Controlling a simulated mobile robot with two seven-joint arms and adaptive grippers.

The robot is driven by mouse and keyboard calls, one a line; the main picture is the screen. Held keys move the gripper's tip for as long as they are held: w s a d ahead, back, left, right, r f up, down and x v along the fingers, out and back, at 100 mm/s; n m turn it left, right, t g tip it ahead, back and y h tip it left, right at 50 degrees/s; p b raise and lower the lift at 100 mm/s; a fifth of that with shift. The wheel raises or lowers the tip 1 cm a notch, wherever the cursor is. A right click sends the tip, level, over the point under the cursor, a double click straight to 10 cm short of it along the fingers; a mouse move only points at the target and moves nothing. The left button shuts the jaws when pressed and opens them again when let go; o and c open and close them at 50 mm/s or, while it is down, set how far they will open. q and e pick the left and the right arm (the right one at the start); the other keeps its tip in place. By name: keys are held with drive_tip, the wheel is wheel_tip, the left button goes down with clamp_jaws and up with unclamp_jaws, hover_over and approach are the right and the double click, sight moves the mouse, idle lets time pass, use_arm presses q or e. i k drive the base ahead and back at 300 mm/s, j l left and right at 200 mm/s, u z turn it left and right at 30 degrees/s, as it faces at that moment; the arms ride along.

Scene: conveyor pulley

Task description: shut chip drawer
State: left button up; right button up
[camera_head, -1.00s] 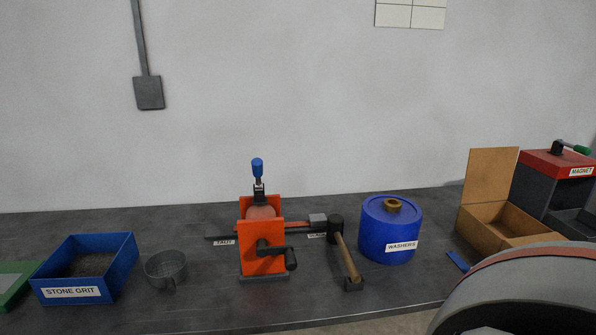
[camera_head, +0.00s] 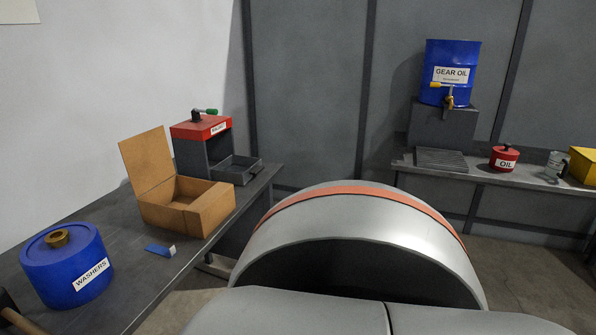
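The magnet unit (camera_head: 203,148), a dark grey box with a red top, a green-tipped handle and a "MAGNET" label, stands at the far end of the left bench. A shallow grey drawer (camera_head: 236,170) sticks out from its lower front to the right, pulled open. The drawer looks empty from here, though its near side is partly hidden by the cardboard box. No drawer is labelled as a chip drawer. Neither of my grippers is in view.
An open cardboard box (camera_head: 187,203) stands right in front of the magnet unit. A blue and white block (camera_head: 160,249) and a blue washers tub (camera_head: 67,266) are nearer. A big pulley drum (camera_head: 350,235) fills the middle. A gear oil barrel (camera_head: 450,72) and red oil can (camera_head: 504,158) are at right.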

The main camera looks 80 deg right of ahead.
sight(237, 169)
drive_tip(key=z, duration=2.25)
